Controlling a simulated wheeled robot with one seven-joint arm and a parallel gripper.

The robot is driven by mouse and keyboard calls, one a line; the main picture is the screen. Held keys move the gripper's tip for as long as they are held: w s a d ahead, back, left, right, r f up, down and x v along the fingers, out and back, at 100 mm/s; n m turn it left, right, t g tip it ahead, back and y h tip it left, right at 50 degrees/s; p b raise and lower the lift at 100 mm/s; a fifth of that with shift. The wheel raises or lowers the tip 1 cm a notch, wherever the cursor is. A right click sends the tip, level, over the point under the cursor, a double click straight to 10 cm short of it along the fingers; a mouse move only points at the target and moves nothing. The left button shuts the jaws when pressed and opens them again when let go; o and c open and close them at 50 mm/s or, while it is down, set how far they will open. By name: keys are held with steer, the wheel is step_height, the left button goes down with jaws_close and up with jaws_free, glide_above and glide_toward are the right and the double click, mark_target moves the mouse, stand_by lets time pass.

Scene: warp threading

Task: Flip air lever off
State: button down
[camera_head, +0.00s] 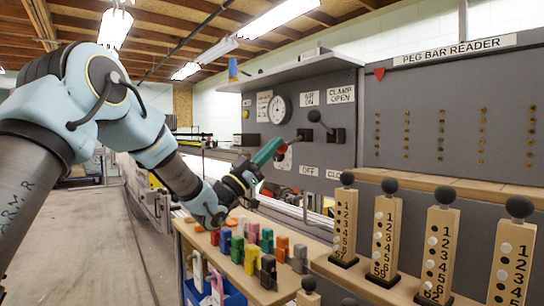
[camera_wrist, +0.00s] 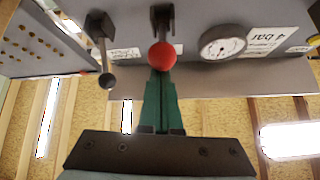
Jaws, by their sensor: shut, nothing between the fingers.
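The air lever's red knob (camera_head: 282,150) shows at my fingertips in front of the grey panel, between the "AIR ON" label (camera_head: 309,98) above and the "OFF" label (camera_head: 309,171) below. In the wrist view, which is upside down, the red knob (camera_wrist: 162,55) hangs from a dark bracket (camera_wrist: 162,18). My gripper (camera_head: 277,146) has green fingers, shut and empty. In the wrist view its fingertips (camera_wrist: 161,74) appear right at the knob and partly behind it; I cannot tell whether they touch.
A second lever with a black knob (camera_head: 314,116) points up beside it, under "CLAMP OPEN" (camera_head: 341,94). A pressure gauge (camera_head: 279,109) is on the panel to the left. Numbered wooden peg bars (camera_head: 385,240) and coloured blocks (camera_head: 251,258) stand below.

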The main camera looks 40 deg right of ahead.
steer(key=shift+d+f+b, duration=0.15)
steer(key=shift+f+b, duration=0.4)
steer(key=shift+b, duration=0.1)
steer(key=shift+d+f+b, duration=0.15)
steer(key=shift+f+b, duration=0.4)
steer(key=shift+b, duration=0.05)
steer(key=shift+s+d+f, duration=0.1)
steer(key=shift+f, duration=0.2)
steer(key=v, duration=0.4)
steer(key=shift+b, duration=0.35)
steer(key=w+a, duration=0.2)
steer(key=a, duration=1.1)
steer(key=shift+r, duration=0.25)
